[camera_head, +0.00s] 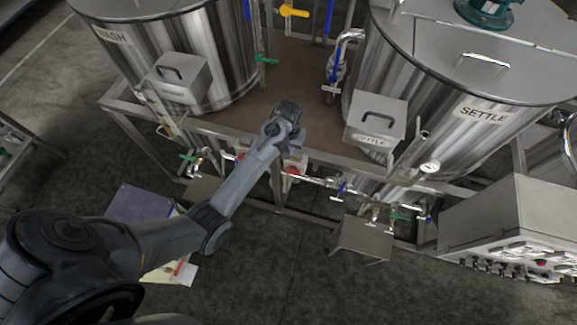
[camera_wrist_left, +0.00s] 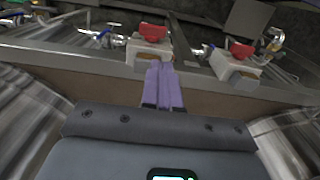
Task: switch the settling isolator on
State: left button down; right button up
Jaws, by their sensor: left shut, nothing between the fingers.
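Two pale isolator boxes with red knobs sit along the frame rail. In the wrist view, one red knob (camera_wrist_left: 153,32) is just beyond my left fingertips, left of centre; the other red knob (camera_wrist_left: 240,50) is to the right. In the head view, a red knob (camera_head: 292,171) shows just right of my forearm and another (camera_head: 239,157) left of it. No label on either box is readable. My left gripper (camera_wrist_left: 162,68) is shut and empty, its purple fingers overlapping the nearer box's (camera_wrist_left: 137,48) lower edge; contact is unclear. In the head view its fingers are hidden. My right gripper is not in view.
The SETTLE tank (camera_head: 450,120) stands right and the WASH tank (camera_head: 215,50) left, with a brown deck (camera_head: 318,120) between. Pipes with a blue-handled valve (camera_head: 340,188) run along the front rail. A control cabinet (camera_head: 520,215) is at right.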

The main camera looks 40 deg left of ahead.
pick_arm(q)
jog(key=shift+f, duration=0.1)
send_over(289, 170)
notch_tip(289, 170, down, 10)
jog(key=shift+s+f+b, duration=0.1)
jog(key=shift+f+b, duration=0.05)
jog(key=shift+b, duration=0.25)
notch_tip(289, 170, down, 2)
jog(key=b, duration=0.2)
jog(key=shift+f+b, duration=0.1)
jog(key=shift+b, duration=0.2)
jog(key=shift+f+b, duration=0.7)
jog(key=shift+b, duration=0.2)
